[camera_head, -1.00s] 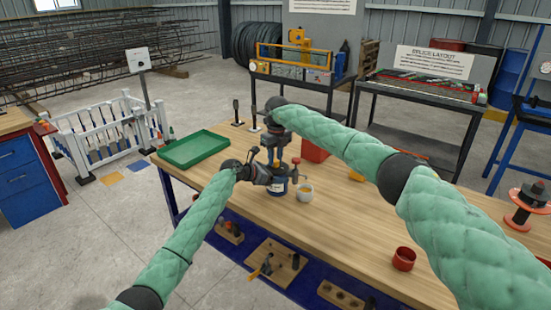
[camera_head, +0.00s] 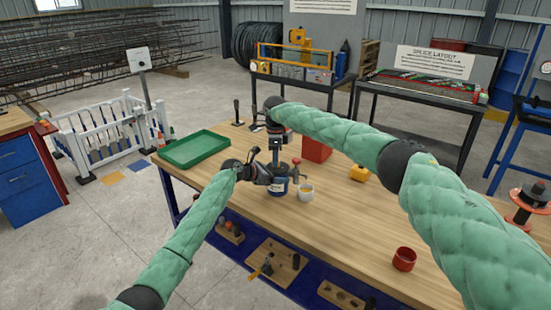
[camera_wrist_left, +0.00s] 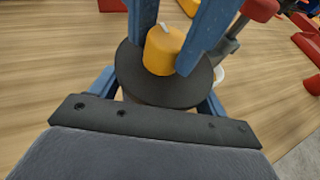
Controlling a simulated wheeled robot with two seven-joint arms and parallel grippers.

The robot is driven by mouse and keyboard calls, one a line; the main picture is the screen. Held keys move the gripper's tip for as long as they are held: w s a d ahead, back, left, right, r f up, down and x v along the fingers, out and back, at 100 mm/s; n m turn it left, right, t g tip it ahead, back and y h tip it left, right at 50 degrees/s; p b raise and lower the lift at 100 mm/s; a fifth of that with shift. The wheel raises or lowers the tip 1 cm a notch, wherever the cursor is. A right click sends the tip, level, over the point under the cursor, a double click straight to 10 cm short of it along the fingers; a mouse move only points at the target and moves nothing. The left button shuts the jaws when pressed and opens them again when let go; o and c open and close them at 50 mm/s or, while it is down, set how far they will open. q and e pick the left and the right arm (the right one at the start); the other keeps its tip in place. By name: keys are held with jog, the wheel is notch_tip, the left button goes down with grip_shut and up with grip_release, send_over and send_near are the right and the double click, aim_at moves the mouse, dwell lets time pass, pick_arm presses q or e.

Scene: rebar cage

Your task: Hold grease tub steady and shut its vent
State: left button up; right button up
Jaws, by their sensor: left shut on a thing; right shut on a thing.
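The grease tub (camera_head: 278,187), dark blue with a pale label, stands on the wooden bench (camera_head: 345,215). My left gripper (camera_head: 274,180) is shut around its side. In the left wrist view the tub's round dark lid (camera_wrist_left: 150,92) carries a yellow vent cap (camera_wrist_left: 161,50) with a small white mark. The blue fingers of my right gripper (camera_wrist_left: 172,42) come from above and are shut on this cap. My right gripper also shows upright over the tub in the head view (camera_head: 277,168). The tub's lower part is hidden in the wrist view.
A white cup (camera_head: 306,192) stands just right of the tub. A red box (camera_head: 317,149) and a yellow object (camera_head: 360,174) are behind to the right. A green tray (camera_head: 193,149) lies at left, a red cup (camera_head: 404,259) at front right. The bench between is clear.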

jog(key=shift+w+d+n, duration=0.1)
jog(key=shift+d+n, duration=0.05)
jog(key=shift+n, duration=0.55)
jog(key=o, duration=1)
jog(key=shift+r, duration=0.1)
notch_tip(320, 180, up, 12)
jog(key=shift+w, duration=0.25)
